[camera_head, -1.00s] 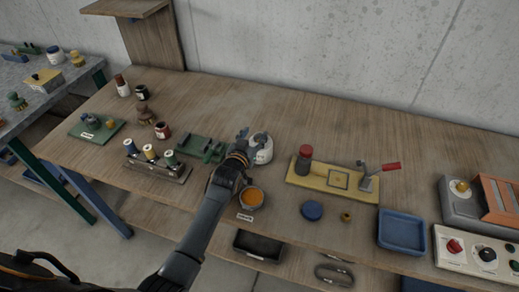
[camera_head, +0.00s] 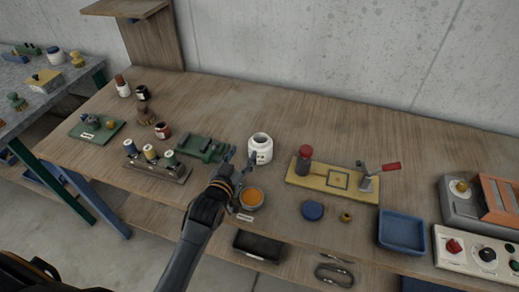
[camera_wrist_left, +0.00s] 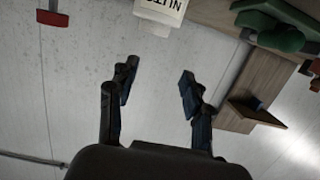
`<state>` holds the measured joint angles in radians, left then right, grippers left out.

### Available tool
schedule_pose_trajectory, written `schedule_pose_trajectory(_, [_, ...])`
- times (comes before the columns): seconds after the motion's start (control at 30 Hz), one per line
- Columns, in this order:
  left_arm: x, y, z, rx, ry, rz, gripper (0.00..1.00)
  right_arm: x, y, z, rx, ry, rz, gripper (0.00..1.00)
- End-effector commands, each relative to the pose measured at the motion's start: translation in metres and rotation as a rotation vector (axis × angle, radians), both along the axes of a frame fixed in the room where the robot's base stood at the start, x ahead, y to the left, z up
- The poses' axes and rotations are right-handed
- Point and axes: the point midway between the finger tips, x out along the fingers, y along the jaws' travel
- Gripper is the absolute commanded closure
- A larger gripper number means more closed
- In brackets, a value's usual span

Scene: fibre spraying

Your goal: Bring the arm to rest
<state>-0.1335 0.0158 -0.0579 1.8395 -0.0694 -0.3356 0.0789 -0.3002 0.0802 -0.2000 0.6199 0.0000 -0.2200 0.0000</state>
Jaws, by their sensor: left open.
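My left gripper (camera_head: 240,158) is open and empty over the wooden workbench (camera_head: 310,115), just left of and nearer than a white jar (camera_head: 260,148). The jar is open at the top and stands upright on the bench, apart from the fingers. In the left wrist view the open fingers (camera_wrist_left: 155,88) have only the grey wall between them, and the labelled white jar (camera_wrist_left: 162,10) shows at the top edge. My right gripper is in neither view.
A bowl of orange material (camera_head: 250,197) stands close beside my left gripper. A green fixture (camera_head: 203,148) and a spool rack (camera_head: 157,165) are to the left. A yellow press board (camera_head: 332,178), blue lid (camera_head: 312,210) and blue tray (camera_head: 402,232) are to the right.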

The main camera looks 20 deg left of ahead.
Motion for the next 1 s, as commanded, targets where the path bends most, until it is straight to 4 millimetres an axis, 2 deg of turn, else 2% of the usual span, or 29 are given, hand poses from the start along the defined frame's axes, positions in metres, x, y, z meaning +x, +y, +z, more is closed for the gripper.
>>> schedule_pose_trajectory(0.13, [-0.008,0.000,0.002,0.001,0.000,0.000,0.50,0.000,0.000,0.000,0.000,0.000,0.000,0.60])
schedule_pose_trajectory(0.53, [-0.009,0.001,0.002,0.001,0.000,0.000,0.50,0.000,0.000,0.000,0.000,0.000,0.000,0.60])
schedule_pose_trajectory(0.67, [-0.017,0.001,-0.004,0.006,0.041,-0.001,0.50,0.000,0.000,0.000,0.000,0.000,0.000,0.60])
schedule_pose_trajectory(0.77, [-0.039,0.002,-0.018,0.020,0.145,-0.004,0.50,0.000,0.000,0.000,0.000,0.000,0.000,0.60])
schedule_pose_trajectory(0.87, [-0.079,0.002,-0.037,0.040,0.313,-0.013,0.50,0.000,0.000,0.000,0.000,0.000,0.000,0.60])
schedule_pose_trajectory(1.0, [-0.142,0.001,-0.057,0.070,0.551,-0.033,0.50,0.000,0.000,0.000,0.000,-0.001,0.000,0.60])
